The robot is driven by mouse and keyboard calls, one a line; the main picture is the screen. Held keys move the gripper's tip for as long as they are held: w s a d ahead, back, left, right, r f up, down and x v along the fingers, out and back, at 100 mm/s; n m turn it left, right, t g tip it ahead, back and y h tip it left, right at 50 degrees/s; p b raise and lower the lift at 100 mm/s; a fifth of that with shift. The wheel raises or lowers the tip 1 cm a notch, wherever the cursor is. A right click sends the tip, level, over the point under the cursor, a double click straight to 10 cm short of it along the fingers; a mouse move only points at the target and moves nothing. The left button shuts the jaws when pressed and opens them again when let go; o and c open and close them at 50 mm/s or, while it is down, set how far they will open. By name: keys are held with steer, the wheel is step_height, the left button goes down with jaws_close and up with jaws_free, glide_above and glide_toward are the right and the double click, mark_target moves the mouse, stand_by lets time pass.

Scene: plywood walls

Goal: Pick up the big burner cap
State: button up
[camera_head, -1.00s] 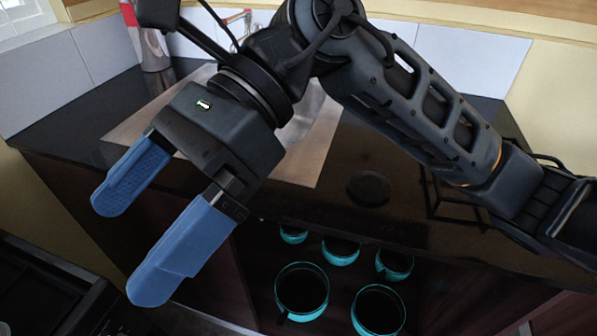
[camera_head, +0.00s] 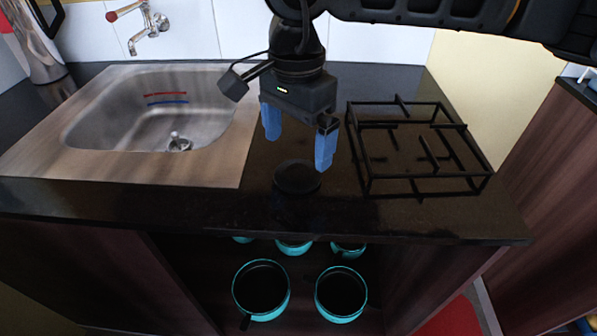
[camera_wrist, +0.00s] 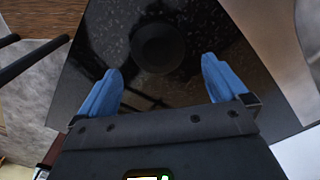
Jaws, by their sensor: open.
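The big burner cap (camera_head: 297,178) is a flat black disc lying on the dark countertop between the sink and the stove grate. My gripper (camera_head: 299,150) has blue fingers pointing down above and slightly behind the cap in the head view. The fingers are apart with nothing between them. In the wrist view the cap (camera_wrist: 159,48) shows as a dark round disc ahead of my fingertips (camera_wrist: 160,75), roughly centred between them. The cap does not appear to be touched by either finger.
A steel sink (camera_head: 90,165) lies to the left, with a tap (camera_head: 148,30) behind it. A black stove grate (camera_head: 420,190) stands close to the right of my gripper. Teal pots (camera_head: 262,290) sit on the shelf below. The counter's front edge is just before the cap.

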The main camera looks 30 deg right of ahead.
mark_target(298, 171)
steer(key=shift+s+d+f+p, duration=0.1)
steer(key=shift+f+p, duration=0.1)
steer(key=shift+f, duration=1.15)
steer(key=shift+s+f+p, duration=0.1)
steer(key=shift+f+p, duration=0.1)
steer(key=shift+f, duration=1.1)
steer(key=c, duration=0.9)
steer(key=shift+c, duration=0.2)
steer(key=shift+w+r, duration=0.1)
steer(key=shift+r, duration=0.05)
